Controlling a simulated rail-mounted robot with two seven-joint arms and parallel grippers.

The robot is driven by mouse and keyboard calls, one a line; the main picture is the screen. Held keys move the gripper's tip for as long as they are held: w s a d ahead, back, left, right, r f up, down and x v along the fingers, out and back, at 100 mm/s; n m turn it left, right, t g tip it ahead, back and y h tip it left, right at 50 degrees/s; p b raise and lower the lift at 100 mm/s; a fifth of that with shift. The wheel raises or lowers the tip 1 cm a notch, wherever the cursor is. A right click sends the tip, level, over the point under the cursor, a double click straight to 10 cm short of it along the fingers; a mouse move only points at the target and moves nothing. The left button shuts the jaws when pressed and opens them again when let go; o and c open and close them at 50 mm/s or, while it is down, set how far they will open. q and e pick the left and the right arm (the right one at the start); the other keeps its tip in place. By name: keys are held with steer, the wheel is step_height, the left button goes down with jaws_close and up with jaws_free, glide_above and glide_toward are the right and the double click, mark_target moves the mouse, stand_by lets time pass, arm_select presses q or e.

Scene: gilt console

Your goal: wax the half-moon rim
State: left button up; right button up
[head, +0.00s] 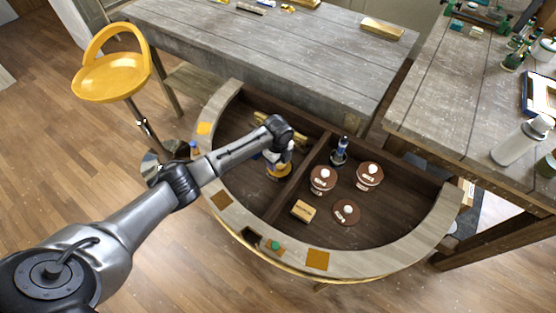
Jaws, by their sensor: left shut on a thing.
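The half-moon console's pale wooden rim (378,263) curves around a dark, divided interior. A green-topped piece (275,246) sits on the front rim beside a dark patch. My left arm reaches over the left rim. Its gripper (279,160) is over the left compartment, shut on a small orange thing (278,171) that it partly hides; I cannot tell exactly what it is. My right gripper is not in view.
The right compartment holds brown round tins (346,211), a yellowish block (303,211) and a blue-topped bottle (340,151). A grey bench (280,50) stands behind, a cluttered workbench (440,100) at right, and a yellow stool (110,77) at left.

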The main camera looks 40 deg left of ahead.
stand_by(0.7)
arm_select(q)
steer(key=shift+f+p, duration=0.2)
steer(key=shift+p, duration=0.15)
stand_by(0.7)
step_height(320, 180, up, 2)
steer(key=shift+r+p, duration=0.1)
steer(key=shift+p, duration=0.95)
step_height(320, 180, up, 5)
steer(key=p, duration=0.5)
steer(key=shift+p, duration=0.4)
